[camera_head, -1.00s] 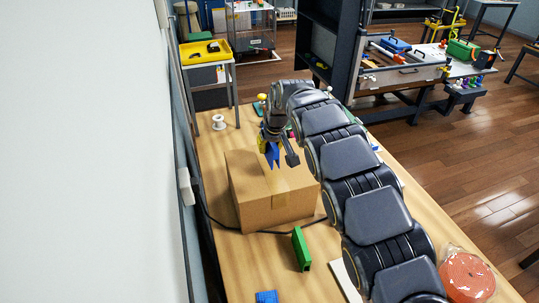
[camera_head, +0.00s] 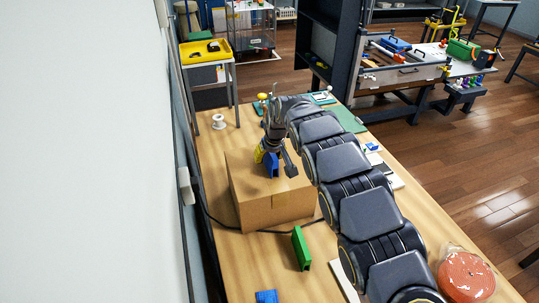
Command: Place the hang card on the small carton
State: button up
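The small carton (camera_head: 262,211) is a closed brown cardboard box with tape on its front, standing on the wooden table. My gripper (camera_head: 279,167) is pointed down over the back part of its top. One dark finger (camera_head: 291,166) shows at the right, a little apart from a blue piece (camera_head: 273,165) between it and a yellow part (camera_head: 259,153). The blue piece is low at the carton's top; I cannot tell whether it touches. I cannot tell surely whether the blue piece is the hang card. The far side of the gripper is hidden.
A green block (camera_head: 301,248) and a blue object (camera_head: 266,297) lie in front of the carton. A white spool (camera_head: 218,122) stands at the back left. A black cable runs around the carton. An orange coil (camera_head: 466,275) lies at the front right. The wall is close on the left.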

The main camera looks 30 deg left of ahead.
jog(key=shift+r, duration=0.1)
jog(key=v, duration=1.2)
jog(key=s+d+r+m+h, duration=0.1)
jog(key=s+d+r+m, duration=0.15)
jog(key=d, duration=0.45)
jog(key=s+d+r+m+g+h, duration=0.1)
jog(key=s+d, duration=0.2)
jog(key=d, duration=0.5)
jog(key=s+d+r+m+h, duration=0.1)
jog(key=s+d+r+m, duration=0.15)
jog(key=d, duration=0.45)
jog(key=s+d+f+m+g, duration=0.1)
jog(key=s+d, duration=0.3)
jog(key=s, duration=0.5)
jog(key=s+d+f+m+g, duration=0.1)
jog(key=s+d, duration=0.3)
jog(key=s, duration=0.5)
jog(key=s+d+f+m+g, duration=0.1)
jog(key=s+d, duration=0.3)
jog(key=s, duration=0.5)
jog(key=shift+d+f+g, duration=0.2)
jog(key=shift+f+g, duration=0.1)
jog(key=shift+g, duration=0.1)
